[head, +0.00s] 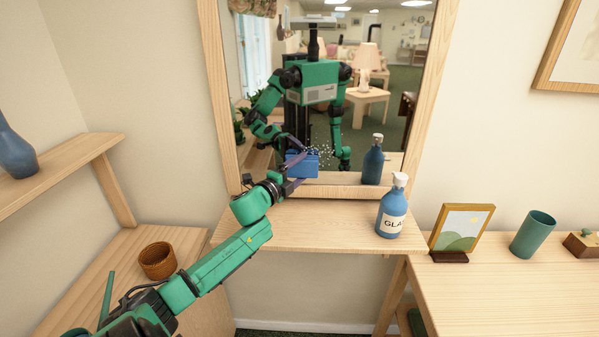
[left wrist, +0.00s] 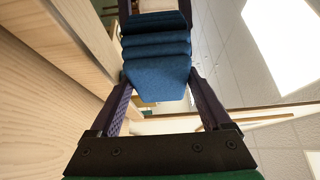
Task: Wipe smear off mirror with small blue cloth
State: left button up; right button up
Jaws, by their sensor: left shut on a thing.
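The mirror (head: 395,115) stands in a light wood frame above a narrow wooden shelf. The smear (head: 322,152) shows as white specks low on the glass, just right of and above the cloth. My left gripper (head: 298,166) is shut on the small blue cloth (head: 304,164) close to the lower part of the mirror; I cannot tell whether the cloth touches the glass. In the left wrist view the folded cloth (left wrist: 158,62) sits between the purple fingers of my left gripper (left wrist: 158,78). My right gripper shows only as a small reflection.
A blue pump bottle (head: 391,212) stands at the right of the mirror shelf (head: 300,225). Further right are a picture frame (head: 461,230), a green cup (head: 533,234) and a small box (head: 582,243). A woven bowl (head: 158,261) is at left. The shelf's middle is clear.

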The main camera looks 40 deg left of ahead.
aim_at(313, 170)
pick_arm(q)
jog(key=shift+w+d, duration=0.6)
jog(key=shift+d, duration=0.2)
jog(key=shift+w+d, duration=0.55)
jog(key=shift+d, duration=0.25)
jog(key=shift+w+d+r+b, duration=0.1)
jog(key=shift+w+d+b, duration=0.3)
jog(key=shift+w+d, duration=0.9)
jog(key=shift+s+a, duration=0.2)
jog(key=shift+s, duration=0.1)
jog(key=shift+s+a+p, duration=0.3)
jog(key=shift+s+a, duration=0.8)
jog(key=shift+a, duration=0.3)
jog(key=shift+s+a+p, duration=0.3)
jog(key=shift+s+a, duration=0.8)
jog(key=shift+a, duration=0.3)
jog(key=shift+d, duration=0.1)
